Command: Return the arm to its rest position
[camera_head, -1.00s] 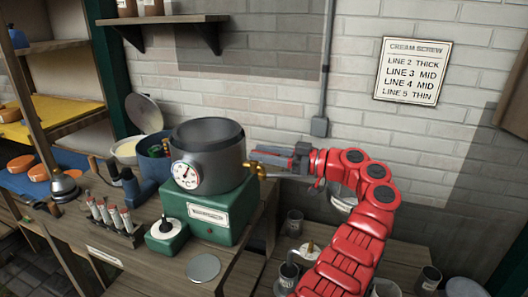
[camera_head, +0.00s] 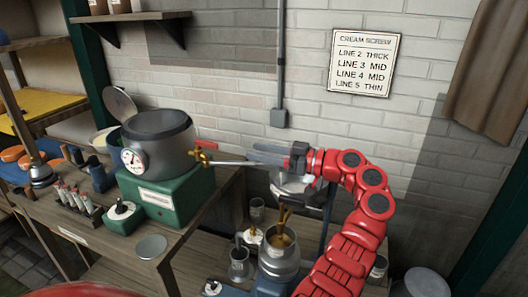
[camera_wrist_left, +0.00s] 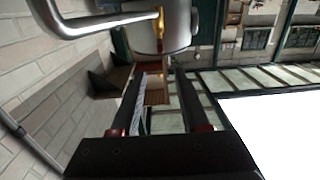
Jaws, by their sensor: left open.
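My left gripper (camera_head: 255,152) is on the red arm in the head view. It is to the right of the separator's brass tap (camera_head: 202,156), close to its metal spout (camera_head: 232,163). In the left wrist view its two dark fingers (camera_wrist_left: 160,82) are spread with nothing between them. The grey drum (camera_head: 160,143) with a dial stands on a green base (camera_head: 167,196) to the left of the gripper. In the wrist view the curved spout (camera_wrist_left: 100,22) and part of the drum (camera_wrist_left: 185,25) show past the fingertips. My right gripper is not seen.
A brick wall with a sign (camera_head: 364,62) is behind. Wall space right of the arm is clear.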

